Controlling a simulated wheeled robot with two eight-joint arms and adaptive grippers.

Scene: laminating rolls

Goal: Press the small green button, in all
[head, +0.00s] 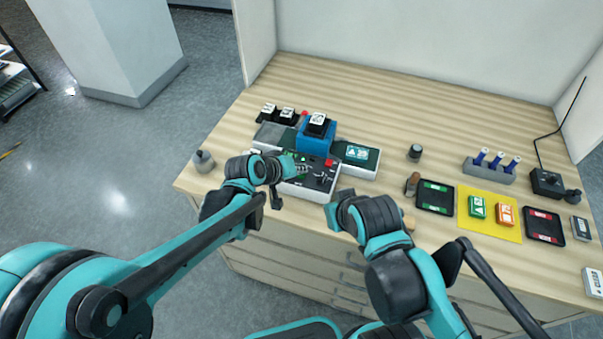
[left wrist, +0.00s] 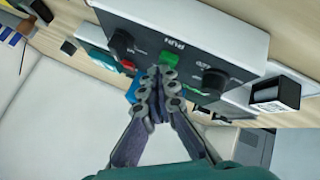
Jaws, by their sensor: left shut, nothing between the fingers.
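A white machine with a dark control panel (head: 318,184) stands at the front of the wooden counter. In the left wrist view, a small green button (left wrist: 170,58) sits on the machine's face (left wrist: 222,30) near the label RUN, between two black knobs. My left gripper (left wrist: 160,76) is shut and empty. Its fingertips are right at the green button's near side; I cannot tell if they touch it. In the head view my left gripper (head: 298,171) is over the panel and partly hides it. My right gripper (head: 335,212) is in front of the counter's edge, its fingers unclear.
A blue block (head: 318,136) with a black-and-white stamp-like piece stands behind the panel. A grey weight-like object (head: 204,161) stands left.

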